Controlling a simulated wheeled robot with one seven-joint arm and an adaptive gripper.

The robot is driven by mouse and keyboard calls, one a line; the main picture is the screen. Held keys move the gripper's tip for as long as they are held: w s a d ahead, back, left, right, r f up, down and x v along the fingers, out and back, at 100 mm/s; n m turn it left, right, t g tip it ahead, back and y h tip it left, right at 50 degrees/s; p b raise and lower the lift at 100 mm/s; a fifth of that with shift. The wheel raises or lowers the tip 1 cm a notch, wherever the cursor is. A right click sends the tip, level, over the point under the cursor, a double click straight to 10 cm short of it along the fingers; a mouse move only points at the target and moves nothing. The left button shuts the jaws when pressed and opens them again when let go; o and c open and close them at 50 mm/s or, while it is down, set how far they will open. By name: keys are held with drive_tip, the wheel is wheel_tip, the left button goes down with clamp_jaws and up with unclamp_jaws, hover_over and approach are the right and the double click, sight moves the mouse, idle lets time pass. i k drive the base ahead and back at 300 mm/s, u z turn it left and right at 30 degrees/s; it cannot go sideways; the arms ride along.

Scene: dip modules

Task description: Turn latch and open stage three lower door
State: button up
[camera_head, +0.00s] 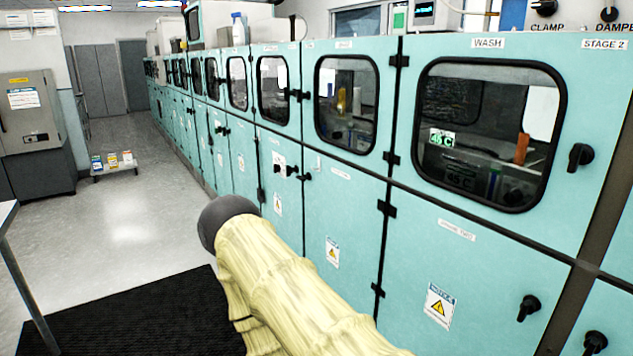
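A row of teal machine cabinets runs from the right edge toward the back left, with windowed upper doors and solid lower doors. A "STAGE 2" label (604,44) is at the top right; no stage three label is readable. The lower door under the WASH window (470,270) is closed, with a black turn latch (528,307) near its right side. The lower door left of it (345,215) also looks closed; my arm covers part of it. A small black latch (306,177) sits near its upper left. My sleeved arm crosses the lower middle; my gripper is not visible.
Black hinges (386,208) stick out between the lower doors. A black mat (150,318) lies on the floor at lower left, beside a table edge (8,215). A low stand with small boxes (113,165) is farther back. The grey floor between is clear.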

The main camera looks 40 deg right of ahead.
sight(338, 207)
drive_tip(key=z, duration=0.6)
drive_tip(key=i, duration=0.65)
drive_tip(key=z, duration=0.45)
drive_tip(key=i, duration=0.75)
drive_tip(key=u, duration=0.25)
